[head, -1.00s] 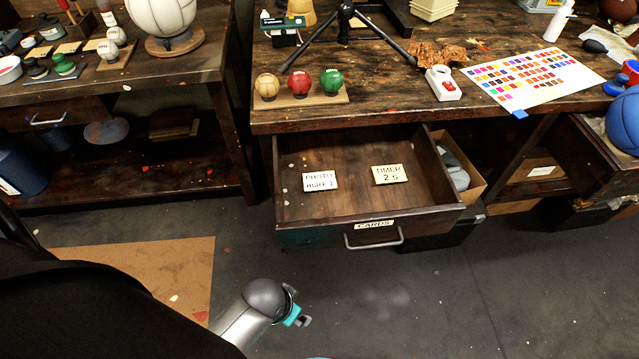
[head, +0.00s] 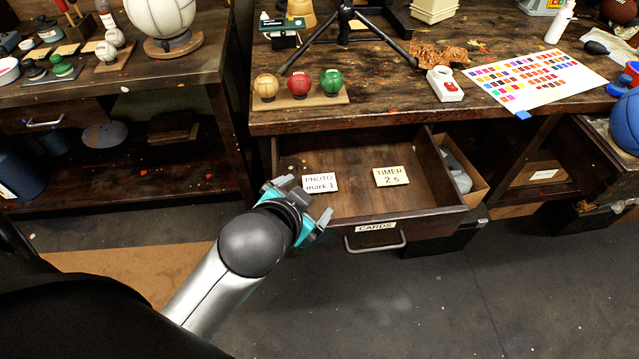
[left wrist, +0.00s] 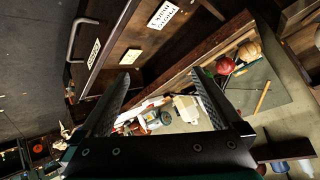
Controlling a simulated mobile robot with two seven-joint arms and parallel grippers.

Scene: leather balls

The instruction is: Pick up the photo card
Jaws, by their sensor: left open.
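The photo card (head: 320,183), a small white card reading "PHOTO mark 1", lies flat in the open drawer (head: 415,205), towards its left side. A cream timer card (head: 391,176) reading "TIMER 2 s" lies to its right. My left gripper (head: 303,203) is open and empty at the drawer's front left corner, just left of and nearer than the photo card, apart from it. In the left wrist view my open fingers (left wrist: 160,100) have nothing between them that they hold. Two cards show in the drawer there, their text too small to read surely. My right gripper is not in view.
The drawer's front has a "CARDS" label (head: 376,227) and a metal handle (head: 375,240). The workbench edge (head: 350,121) overhangs the drawer's back. Gold, red and green balls (head: 299,83) stand on the bench above. The floor in front is clear.

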